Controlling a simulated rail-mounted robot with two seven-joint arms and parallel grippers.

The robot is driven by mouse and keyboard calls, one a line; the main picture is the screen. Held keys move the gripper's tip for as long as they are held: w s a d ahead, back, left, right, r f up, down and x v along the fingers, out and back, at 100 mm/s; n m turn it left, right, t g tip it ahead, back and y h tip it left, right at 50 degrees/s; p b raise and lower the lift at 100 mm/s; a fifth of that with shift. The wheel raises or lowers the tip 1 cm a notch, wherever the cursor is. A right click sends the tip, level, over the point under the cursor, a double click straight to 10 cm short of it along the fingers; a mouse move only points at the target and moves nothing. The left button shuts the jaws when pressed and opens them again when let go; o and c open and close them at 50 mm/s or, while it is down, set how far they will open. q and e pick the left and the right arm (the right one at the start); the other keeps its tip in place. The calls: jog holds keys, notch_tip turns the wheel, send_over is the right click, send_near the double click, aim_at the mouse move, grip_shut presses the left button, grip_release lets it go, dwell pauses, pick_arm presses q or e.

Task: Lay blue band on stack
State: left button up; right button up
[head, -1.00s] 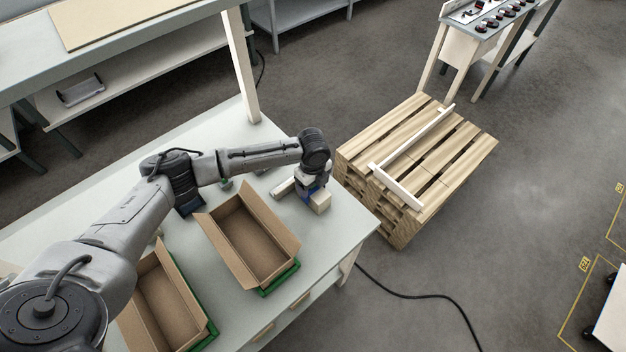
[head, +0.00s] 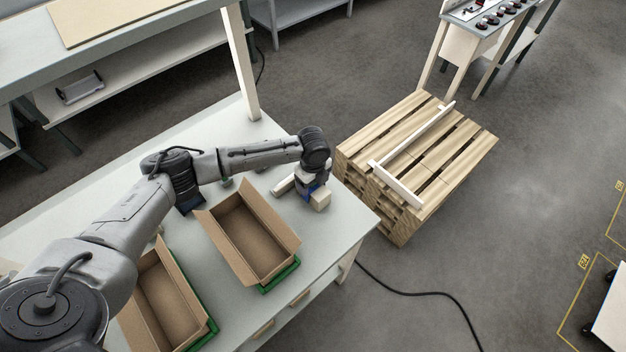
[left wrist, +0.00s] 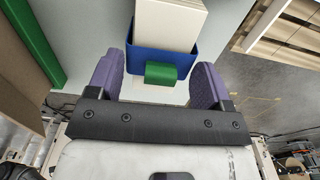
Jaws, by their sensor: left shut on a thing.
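The blue band (left wrist: 160,60) sits at a cream stack (left wrist: 170,22) in the left wrist view, showing along the near end and both sides of it. A green tab (left wrist: 161,73) is on the band's near face. The band is mostly hidden there by the wrist. My right gripper is not in view.
Two open cardboard boxes, one (head: 232,231) nearer the gripper and one (head: 148,297) further left, stand in green trays on the table (head: 335,235). A wooden pallet stack (head: 460,155) stands beyond the table's right edge. A post (head: 240,65) rises at the back.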

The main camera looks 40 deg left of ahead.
pick_arm(q)
jog(key=shift+f, duration=0.15)
dwell(0.3)
jog(key=o, duration=0.9)
notch_tip(320, 180, up, 14)
jog(key=shift+f+p, duration=0.1)
jog(key=shift+p, duration=0.4)
